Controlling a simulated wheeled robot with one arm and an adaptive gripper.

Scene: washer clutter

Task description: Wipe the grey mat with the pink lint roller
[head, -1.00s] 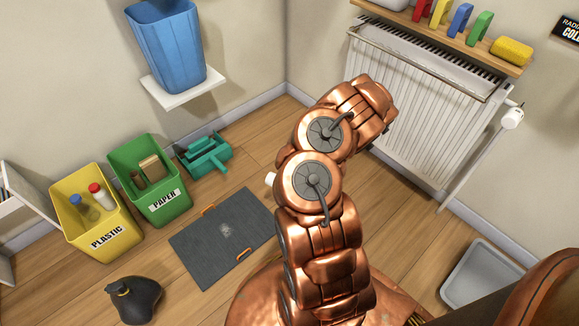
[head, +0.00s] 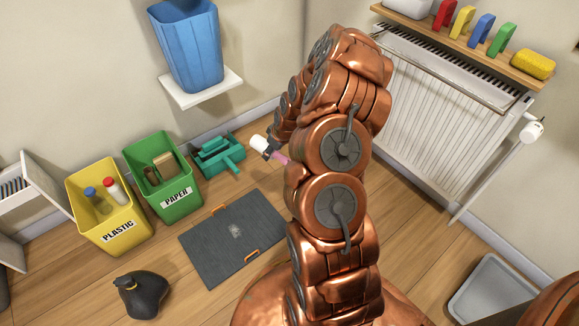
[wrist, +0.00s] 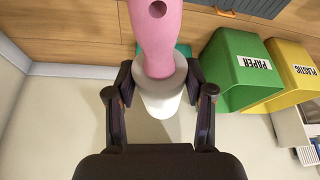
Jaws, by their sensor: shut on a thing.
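The grey mat (head: 212,259) lies flat on the wooden floor, with orange handles on two opposite edges and a pale smudge (head: 235,231) near its middle. A sliver of the mat (wrist: 258,7) shows at the top of the wrist view. My gripper (head: 271,150) is shut on the pink lint roller (wrist: 155,35), around the area where the pink handle meets the white head. In the head view the white head (head: 259,142) points up and left, apart from the mat and beyond its back edge. My arm hides most of the pink handle there.
A green paper bin (head: 168,205), a yellow plastic bin (head: 112,235) and a teal dustpan set (head: 219,156) stand behind the mat. A dark bottle (head: 141,296) stands front left. A radiator (head: 440,120) is at right. Floor around the mat is mostly clear.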

